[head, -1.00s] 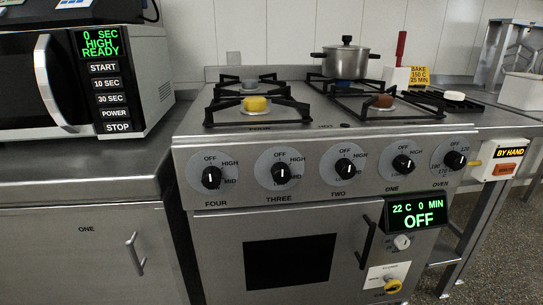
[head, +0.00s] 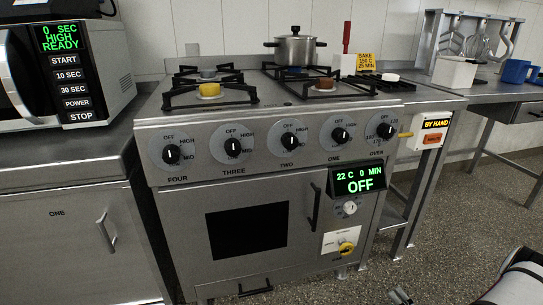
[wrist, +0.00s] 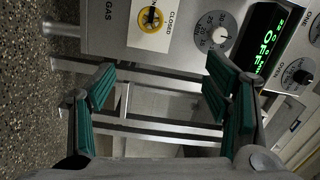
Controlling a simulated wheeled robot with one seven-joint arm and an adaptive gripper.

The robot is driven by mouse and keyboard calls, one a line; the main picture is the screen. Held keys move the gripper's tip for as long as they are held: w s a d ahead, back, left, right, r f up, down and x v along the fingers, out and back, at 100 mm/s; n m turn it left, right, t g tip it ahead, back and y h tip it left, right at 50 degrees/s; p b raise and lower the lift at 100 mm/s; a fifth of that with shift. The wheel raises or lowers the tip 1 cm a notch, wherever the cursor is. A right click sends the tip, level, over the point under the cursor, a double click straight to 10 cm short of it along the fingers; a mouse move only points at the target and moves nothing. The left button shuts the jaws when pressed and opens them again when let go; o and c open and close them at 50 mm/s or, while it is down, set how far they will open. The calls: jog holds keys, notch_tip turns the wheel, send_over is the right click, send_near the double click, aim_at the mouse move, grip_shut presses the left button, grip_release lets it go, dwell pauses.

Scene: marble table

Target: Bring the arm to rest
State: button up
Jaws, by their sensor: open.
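My gripper (wrist: 156,95) is open and empty in the wrist view, with its green-padded fingers far apart. Nothing lies between the fingertips except the view of a metal frame behind them. The oven's front panel, seen sideways, is beyond the fingers, with the yellow gas valve (wrist: 153,18), a timer dial (wrist: 214,32) and the green display (wrist: 264,42). In the head view, part of my arm (head: 514,284) shows at the lower right corner, over the floor and apart from the stove.
The stove (head: 172,196) fills the middle, with a pot (head: 295,50) on a back burner. The oven display (head: 359,181) reads OFF. A microwave (head: 120,80) stands at left. A side table (head: 505,92) with blue mugs (head: 516,71) is at right. Speckled floor (head: 450,220) is clear at right.

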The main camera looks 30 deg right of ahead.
jog(key=w+a+r+n+g+y, duration=0.25)
jog(key=w+a+r+y, duration=0.2)
jog(key=r, duration=0.35)
jog(key=w+a+r+n+g+y, duration=0.1)
jog(key=w+a+r+n+y, duration=0.2)
jog(key=w+r+y, duration=0.35)
jog(key=w+a+r+n+g+y, duration=0.1)
jog(key=w+a+r+n+y, duration=0.2)
jog(key=r, duration=0.7)
jog(key=s+a+r+n+g+y, duration=0.1)
jog(key=a+r+n+g, duration=0.2)
jog(key=a+r+g, duration=0.35)
jog(key=a+r+n+g+y, duration=0.15)
jog(key=a+r+g, duration=0.25)
jog(key=a+r, duration=0.6)
jog(key=s+a+r+n+g+h, duration=0.4)
jog(key=s+a+g+h, duration=0.3)
jog(key=s+a, duration=0.65)
jog(key=s+d+t+h, duration=0.2)
jog(key=s+t+h, duration=0.2)
jog(key=s+h, duration=0.45)
notch_tip(320, 180, up, 36)
jog(key=s+t+y+p, duration=0.1)
jog(key=t+p, duration=0.3)
jog(key=p, duration=3.1)
jog(key=shift+d+r+n+y, duration=0.25)
jog(key=shift+d+n+y, duration=0.05)
jog(key=shift+y, duration=0.1)
